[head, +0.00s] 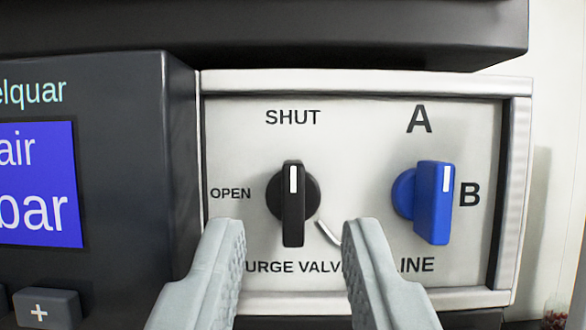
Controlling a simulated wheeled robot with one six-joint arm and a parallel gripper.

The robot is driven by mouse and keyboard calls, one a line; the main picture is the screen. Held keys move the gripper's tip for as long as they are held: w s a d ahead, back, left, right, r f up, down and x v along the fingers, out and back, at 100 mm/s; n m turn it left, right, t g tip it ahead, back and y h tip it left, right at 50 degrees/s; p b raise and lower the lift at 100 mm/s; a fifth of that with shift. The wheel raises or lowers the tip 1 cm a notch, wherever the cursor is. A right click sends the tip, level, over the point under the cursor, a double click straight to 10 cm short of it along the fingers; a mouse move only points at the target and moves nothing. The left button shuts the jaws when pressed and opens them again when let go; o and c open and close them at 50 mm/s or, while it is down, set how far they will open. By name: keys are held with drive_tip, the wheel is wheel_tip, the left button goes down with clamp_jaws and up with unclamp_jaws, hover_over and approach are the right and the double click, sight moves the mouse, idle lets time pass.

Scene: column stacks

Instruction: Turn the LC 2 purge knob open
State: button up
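The black purge knob (293,208) sits on a pale panel marked "SHUT" above it, "OPEN" to its left and a partly covered "PURGE VALVE" below. Its bar stands upright and its white mark points up at "SHUT". My gripper (295,235) is open, with one grey finger to the lower left of the knob and one to the lower right. No "LC 2" label shows.
A blue knob (432,203), marked "A" and "B", stands right of the black one. A raised frame (519,190) borders the panel. A dark unit with a blue display (38,185) juts out at left. A dark ledge (265,35) overhangs the top.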

sight(293, 200)
drive_tip(key=shift+x, duration=1.25)
clamp_jaws()
